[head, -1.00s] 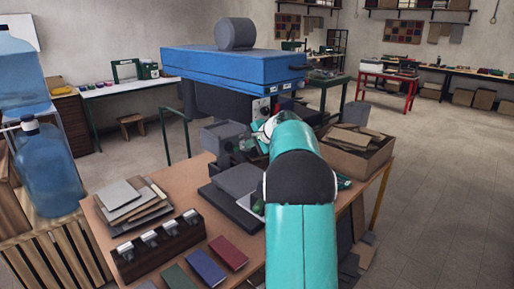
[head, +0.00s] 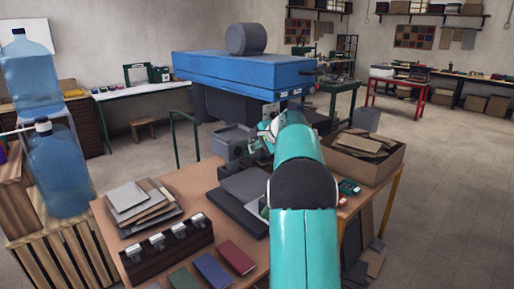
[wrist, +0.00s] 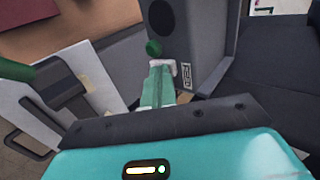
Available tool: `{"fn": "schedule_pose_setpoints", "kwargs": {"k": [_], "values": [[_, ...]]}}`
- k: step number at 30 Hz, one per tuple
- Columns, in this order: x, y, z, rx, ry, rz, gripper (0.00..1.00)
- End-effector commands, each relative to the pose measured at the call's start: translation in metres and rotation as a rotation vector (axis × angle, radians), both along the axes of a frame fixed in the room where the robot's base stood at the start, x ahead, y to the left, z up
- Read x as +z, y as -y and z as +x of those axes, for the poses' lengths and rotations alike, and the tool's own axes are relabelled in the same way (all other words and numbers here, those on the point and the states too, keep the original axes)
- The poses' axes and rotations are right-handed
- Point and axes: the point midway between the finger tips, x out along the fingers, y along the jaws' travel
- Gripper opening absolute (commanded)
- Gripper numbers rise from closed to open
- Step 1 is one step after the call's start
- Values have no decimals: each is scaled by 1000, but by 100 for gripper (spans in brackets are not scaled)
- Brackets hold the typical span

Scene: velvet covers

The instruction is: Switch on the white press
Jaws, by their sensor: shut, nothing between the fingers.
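My gripper (wrist: 162,72) is shut and empty in the wrist view. Its tips are close to a round green button (wrist: 153,47) on a dark grey housing (wrist: 192,45); whether they touch it I cannot tell. The housing has a dark round recess and a small label. A white panel (wrist: 62,112) stands to the left. In the head view my gripper (head: 265,132) is partly hidden by my arm, near a grey machine (head: 230,141) at the table's back edge. No plainly white press shows, and I cannot tell which machine is meant.
The wooden table (head: 205,184) holds grey slabs (head: 248,190), sample sheets (head: 140,202), a dark rack (head: 165,250) and coloured books (head: 237,257). A cardboard box (head: 365,160) sits at right. A large blue machine (head: 240,70) stands behind.

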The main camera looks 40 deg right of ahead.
Motion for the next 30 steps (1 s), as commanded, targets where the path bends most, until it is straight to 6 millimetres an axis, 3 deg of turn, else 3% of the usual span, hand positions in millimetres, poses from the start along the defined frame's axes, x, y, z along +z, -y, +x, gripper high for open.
{"fn": "schedule_pose_setpoints", "kwargs": {"k": [9,30], "values": [[13,-1,1,1,2,-1,0],[18,-4,-6,3,2,0,0]]}}
